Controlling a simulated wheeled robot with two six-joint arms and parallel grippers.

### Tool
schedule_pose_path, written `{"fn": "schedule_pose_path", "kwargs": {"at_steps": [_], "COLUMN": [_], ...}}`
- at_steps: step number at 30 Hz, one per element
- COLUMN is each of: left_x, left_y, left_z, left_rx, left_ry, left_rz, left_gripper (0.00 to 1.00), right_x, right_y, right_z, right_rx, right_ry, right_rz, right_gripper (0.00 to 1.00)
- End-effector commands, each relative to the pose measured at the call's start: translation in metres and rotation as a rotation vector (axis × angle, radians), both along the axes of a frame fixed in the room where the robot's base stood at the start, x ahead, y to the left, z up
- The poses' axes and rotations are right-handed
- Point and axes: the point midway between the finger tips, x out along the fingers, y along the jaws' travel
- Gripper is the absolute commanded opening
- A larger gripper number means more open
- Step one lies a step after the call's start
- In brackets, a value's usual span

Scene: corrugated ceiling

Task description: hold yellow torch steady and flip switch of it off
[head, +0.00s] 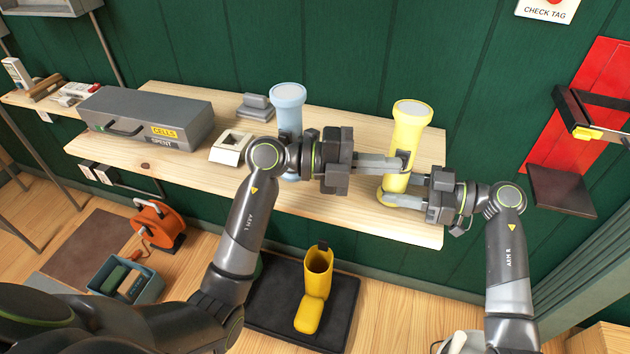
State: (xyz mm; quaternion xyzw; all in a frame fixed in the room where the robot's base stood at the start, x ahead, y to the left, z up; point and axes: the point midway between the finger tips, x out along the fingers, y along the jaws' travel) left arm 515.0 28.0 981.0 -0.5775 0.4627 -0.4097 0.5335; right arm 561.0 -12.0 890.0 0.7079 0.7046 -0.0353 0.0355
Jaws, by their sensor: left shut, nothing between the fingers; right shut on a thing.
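The yellow torch (408,128) stands upright on its wide base on the wooden shelf (330,215), lens up. My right gripper (398,190) comes in from the right and is shut on the lower body of the torch. My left gripper (402,164) is shut and empty. Its fingertips reach the front of the torch at mid-height, just above my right gripper, and appear to touch it. A small dark part, perhaps the switch, shows by these fingertips. They partly hide it, so I cannot tell its position.
A pale blue torch (288,100) stands behind my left wrist. A grey case (150,115) labelled CELLS and SPENT, a white holder (230,147) and a grey block (256,104) are to the left. The shelf's right front corner is bare. The green wall (300,45) is close behind.

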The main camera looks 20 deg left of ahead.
Motion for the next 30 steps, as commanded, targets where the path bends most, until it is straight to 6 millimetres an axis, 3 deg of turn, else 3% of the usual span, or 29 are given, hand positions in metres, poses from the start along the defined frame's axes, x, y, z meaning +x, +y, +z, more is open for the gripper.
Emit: {"fn": "schedule_pose_path", "kwargs": {"at_steps": [7, 14, 20, 30], "left_x": [-0.005, -0.012, -0.048, -0.066], "left_y": [0.001, 0.001, 0.001, 0.049], "left_z": [-0.008, -0.011, -0.015, -0.017], "left_rx": [0.007, 0.003, 0.002, 0.01], "left_ry": [-0.003, -0.171, -0.211, -0.211], "left_rz": [0.009, 0.007, 0.006, 0.006], "left_gripper": [0.0, 0.0, 0.0, 0.0], "right_x": [-0.003, -0.002, -0.002, -0.001], "right_y": [0.001, 0.001, 0.0, 0.001], "right_z": [-0.001, -0.001, -0.001, 0.0], "right_rx": [0.003, 0.001, 0.0, 0.001], "right_ry": [-0.002, 0.0, 0.0, -0.001], "right_rz": [0.012, 0.009, 0.006, 0.005], "right_gripper": [0.3, 0.29, 0.29, 0.29]}}
